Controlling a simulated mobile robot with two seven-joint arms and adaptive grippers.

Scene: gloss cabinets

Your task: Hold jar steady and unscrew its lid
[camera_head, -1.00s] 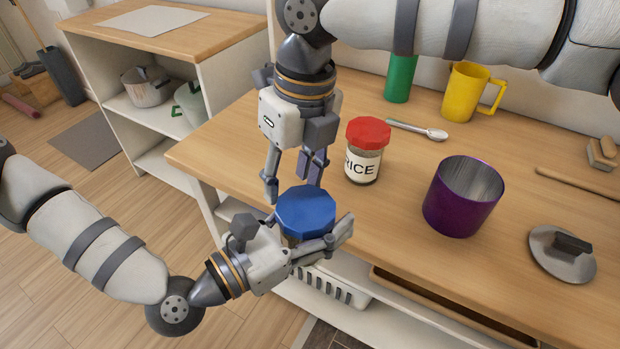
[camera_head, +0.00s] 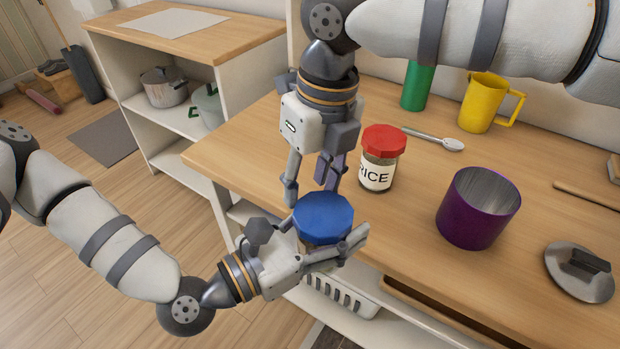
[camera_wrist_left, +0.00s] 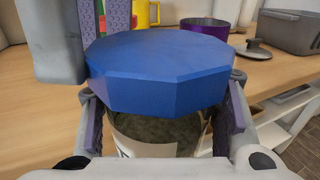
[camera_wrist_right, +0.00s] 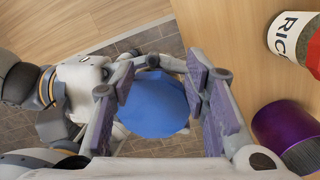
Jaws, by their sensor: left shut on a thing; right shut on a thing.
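The jar has a wide, faceted blue lid (camera_head: 322,218), and its glass body (camera_wrist_left: 165,135) has a pale label and dark contents. My left gripper (camera_head: 338,248) is shut around the jar body just under the lid and holds it upright in front of the counter's edge. My right gripper (camera_head: 310,188) reaches down from above, its fingers at the lid. In the right wrist view the lid (camera_wrist_right: 152,105) lies between its purple-padded fingers, which are shut on it. Most of the jar body is hidden in the head view.
On the wooden counter (camera_head: 410,235) stand a red-lidded rice jar (camera_head: 377,178), a purple pot (camera_head: 460,222), a metal lid (camera_head: 565,280), a spoon (camera_head: 440,141), a yellow mug (camera_head: 478,105) and a green cup (camera_head: 416,88). A white basket (camera_head: 340,297) sits below.

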